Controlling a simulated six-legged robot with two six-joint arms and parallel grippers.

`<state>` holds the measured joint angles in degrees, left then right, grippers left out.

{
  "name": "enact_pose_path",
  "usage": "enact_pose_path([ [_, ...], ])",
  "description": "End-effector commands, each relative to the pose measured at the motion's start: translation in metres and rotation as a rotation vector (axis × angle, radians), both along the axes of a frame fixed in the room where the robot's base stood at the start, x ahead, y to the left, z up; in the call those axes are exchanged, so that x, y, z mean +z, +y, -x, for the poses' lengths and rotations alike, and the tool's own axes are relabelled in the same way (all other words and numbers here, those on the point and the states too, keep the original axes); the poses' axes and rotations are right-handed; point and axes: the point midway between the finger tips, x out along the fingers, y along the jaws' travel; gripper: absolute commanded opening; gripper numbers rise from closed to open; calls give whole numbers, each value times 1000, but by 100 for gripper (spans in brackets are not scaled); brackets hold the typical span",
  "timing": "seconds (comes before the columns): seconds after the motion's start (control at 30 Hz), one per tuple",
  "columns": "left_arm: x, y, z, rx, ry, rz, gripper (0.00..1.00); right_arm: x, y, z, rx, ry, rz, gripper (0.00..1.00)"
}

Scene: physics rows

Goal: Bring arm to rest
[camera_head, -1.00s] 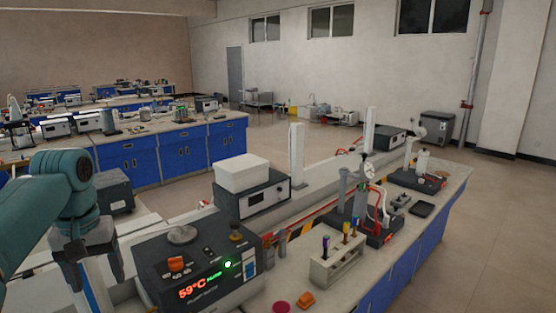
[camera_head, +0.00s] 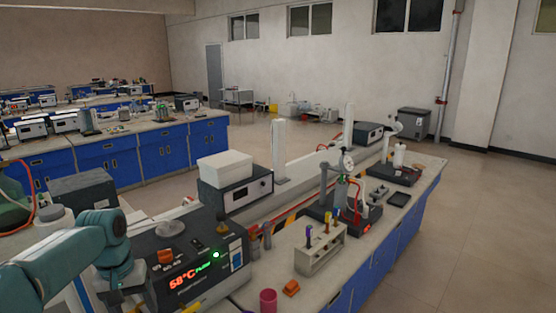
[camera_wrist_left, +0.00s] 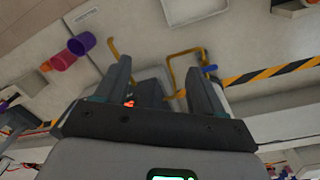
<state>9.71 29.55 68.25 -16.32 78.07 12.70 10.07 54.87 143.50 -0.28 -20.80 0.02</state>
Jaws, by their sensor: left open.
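My left arm comes in from the left in the head view, with its wrist over the left front of the dark heater unit (camera_head: 205,243). My left gripper (camera_wrist_left: 163,85) shows in the wrist view with its two fingers spread apart and nothing clearly held between them. In the head view the fingers are low in the picture and hard to make out. The heater unit shows a red reading of 58°C and a green light. My right arm and gripper are not in view.
A pink cup (camera_head: 268,300) and an orange piece (camera_head: 291,288) lie right of the heater. A tube rack (camera_head: 320,250) stands beyond. A white box (camera_head: 225,169) sits on another instrument. Open floor (camera_head: 470,230) lies to the right.

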Motion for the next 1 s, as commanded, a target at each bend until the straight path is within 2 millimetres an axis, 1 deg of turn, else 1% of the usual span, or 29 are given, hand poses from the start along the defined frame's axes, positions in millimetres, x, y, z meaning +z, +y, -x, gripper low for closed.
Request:
enact_pose_path([
  [0.03,-22,-11,-2,-26,6,15,68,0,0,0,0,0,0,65],
  [0.07,-36,-17,-4,-40,3,24,68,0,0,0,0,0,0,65],
  [0.17,-90,-46,-3,-93,-3,66,68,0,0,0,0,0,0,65],
  [0.2,-116,-61,0,-114,-6,89,68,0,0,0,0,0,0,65],
  [0.27,-158,-86,11,-144,-11,126,68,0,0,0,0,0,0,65],
  [0.3,-186,-103,22,-161,-15,152,68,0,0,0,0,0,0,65],
  [0.37,-224,-129,44,-177,-22,190,68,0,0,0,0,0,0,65],
  [0.4,-247,-146,62,-186,-26,213,68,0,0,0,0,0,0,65],
  [0.47,-277,-170,95,-191,-29,244,68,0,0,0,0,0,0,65],
  [0.5,-294,-184,119,-189,-32,260,68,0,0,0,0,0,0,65],
  [0.57,-313,-201,155,-185,-32,276,68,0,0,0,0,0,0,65],
  [0.6,-320,-209,178,-181,-33,282,68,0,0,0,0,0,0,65],
  [0.7,-330,-221,224,-174,-33,283,68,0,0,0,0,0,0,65],
  [0.77,-331,-225,245,-170,-33,279,68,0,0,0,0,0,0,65],
  [0.8,-343,-225,245,-169,-43,276,68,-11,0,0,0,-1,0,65],
  [0.83,-350,-224,242,-168,-46,275,68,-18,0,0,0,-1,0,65],
  [0.9,-354,-224,242,-168,-47,276,68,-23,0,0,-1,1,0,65],
  [1.0,-353,-224,242,-168,-46,276,68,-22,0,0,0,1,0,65],
])
